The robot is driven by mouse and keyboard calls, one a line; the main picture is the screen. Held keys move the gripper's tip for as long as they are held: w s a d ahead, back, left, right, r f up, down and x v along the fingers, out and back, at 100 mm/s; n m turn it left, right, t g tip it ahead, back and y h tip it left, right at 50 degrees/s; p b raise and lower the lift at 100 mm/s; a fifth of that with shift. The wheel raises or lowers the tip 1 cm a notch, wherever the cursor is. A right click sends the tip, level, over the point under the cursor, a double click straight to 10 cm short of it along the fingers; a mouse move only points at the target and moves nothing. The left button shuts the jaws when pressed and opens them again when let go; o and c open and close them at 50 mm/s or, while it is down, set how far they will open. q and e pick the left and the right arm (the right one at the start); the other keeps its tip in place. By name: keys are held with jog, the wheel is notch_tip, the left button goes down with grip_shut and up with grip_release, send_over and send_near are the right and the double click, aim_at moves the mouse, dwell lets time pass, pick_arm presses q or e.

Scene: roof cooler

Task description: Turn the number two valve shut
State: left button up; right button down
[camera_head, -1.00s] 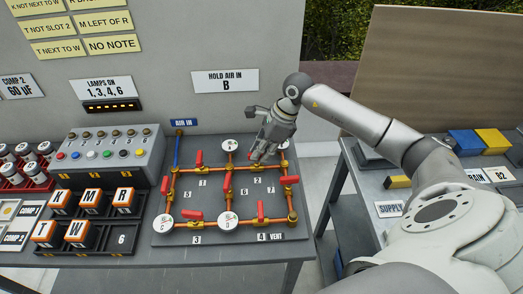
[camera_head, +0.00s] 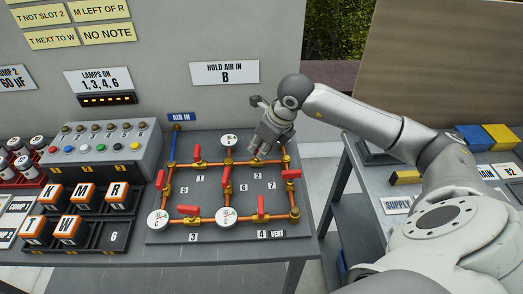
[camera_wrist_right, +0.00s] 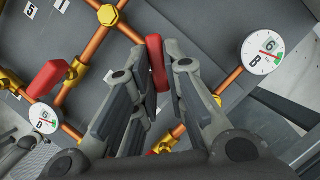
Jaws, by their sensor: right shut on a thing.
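The number 2 label (camera_head: 257,176) sits on the grey valve board (camera_head: 170,237), below the right part of the upper copper pipe. My right gripper (camera_head: 257,155) reaches down over that pipe, just above the label. In the right wrist view, the red valve handle (camera_wrist_right: 157,63) stands between the two fingers of my right gripper (camera_wrist_right: 152,80), which are shut on it. The valve body is mostly hidden by the fingers.
Other red-handled valves stand close by, including one right of the gripper (camera_head: 291,174) and one to its left (camera_head: 227,180). Gauge B (camera_wrist_right: 262,53) and gauge D (camera_wrist_right: 43,118) flank the fingers. A switch box (camera_head: 108,150) stands left of the board.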

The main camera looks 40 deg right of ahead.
jog(key=m+b, duration=0.1)
jog(key=m, duration=0.1)
jog(key=m+h+b, duration=0.1)
jog(key=m, duration=0.1)
jog(key=shift+a+m+h+b, duration=0.3)
jog(key=shift+a+m+b, duration=0.05)
jog(key=shift+m, duration=0.05)
jog(key=shift+a+m+h+b, duration=0.1)
jog(key=shift+m+h+b, duration=0.4)
jog(key=shift+m, duration=0.75)
jog(key=shift+a+m+h+b, duration=0.1)
jog(key=shift+m+h+b, duration=0.4)
jog(key=shift+m, duration=0.75)
jog(key=shift+r, duration=0.1)
jog(key=c, duration=1.5)
grip_release()
jog(key=shift+w+v, duration=0.15)
jog(key=shift+v, duration=2.8)
jog(key=shift+w+v, duration=0.1)
jog(key=shift+v, duration=2.9)
jog(key=shift+r, duration=0.1)
